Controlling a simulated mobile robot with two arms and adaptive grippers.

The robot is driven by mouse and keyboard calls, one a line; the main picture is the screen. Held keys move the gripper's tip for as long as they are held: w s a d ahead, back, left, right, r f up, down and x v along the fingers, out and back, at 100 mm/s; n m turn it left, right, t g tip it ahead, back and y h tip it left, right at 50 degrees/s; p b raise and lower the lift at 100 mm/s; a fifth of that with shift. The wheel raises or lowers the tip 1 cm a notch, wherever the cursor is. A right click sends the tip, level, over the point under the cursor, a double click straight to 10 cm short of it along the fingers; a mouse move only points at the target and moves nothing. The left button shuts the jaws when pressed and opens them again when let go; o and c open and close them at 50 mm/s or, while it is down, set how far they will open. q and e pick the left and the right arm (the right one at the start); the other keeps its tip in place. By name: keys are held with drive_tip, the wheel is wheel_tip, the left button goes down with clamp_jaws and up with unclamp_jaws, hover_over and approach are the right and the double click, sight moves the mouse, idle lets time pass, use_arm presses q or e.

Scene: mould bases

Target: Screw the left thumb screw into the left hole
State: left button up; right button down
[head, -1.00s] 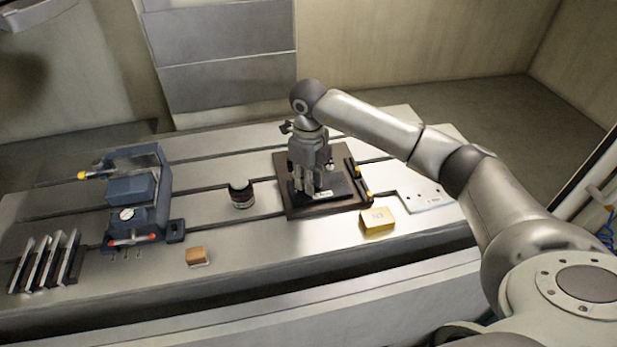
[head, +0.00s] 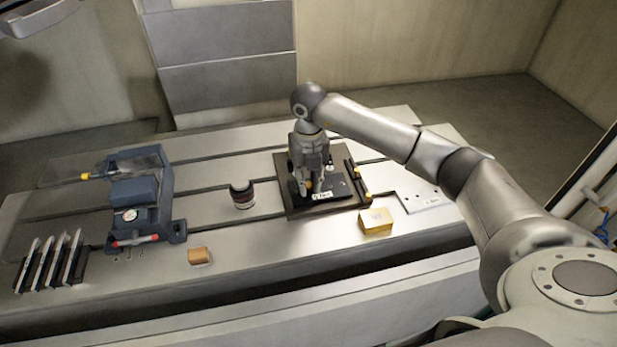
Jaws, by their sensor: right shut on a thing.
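The mould base (head: 292,205) is a dark plate with a black block (head: 340,186) on it, right of the table's middle. My right gripper (head: 307,193) points down over the left part of the block. It is shut on the left thumb screw, which is mostly hidden between the fingers. The left hole is hidden under the gripper, so I cannot tell how deep the screw sits. A small dark knob shows on the block's right side.
A yellow box (head: 376,222) stands in front of the mould base and a white plate (head: 425,199) lies to its right. A dark round jar (head: 242,195), an orange-brown block (head: 199,256), a blue vise-like fixture (head: 140,198) and a rack of plates (head: 50,262) are to the left.

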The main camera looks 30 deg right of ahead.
drive_tip(key=shift+s+f+m, duration=0.15)
drive_tip(key=shift+f+m, duration=0.1)
drive_tip(key=shift+m, duration=0.35)
drive_tip(key=m+p, duration=0.1)
drive_tip(key=m, duration=0.3)
drive_tip(key=shift+r+p, duration=0.1)
drive_tip(key=shift+p, duration=0.2)
drive_tip(key=m+p, duration=0.1)
drive_tip(key=m, duration=0.2)
drive_tip(key=shift+a+m, duration=0.1)
drive_tip(key=shift+m, duration=0.9)
drive_tip(key=shift+s, duration=0.1)
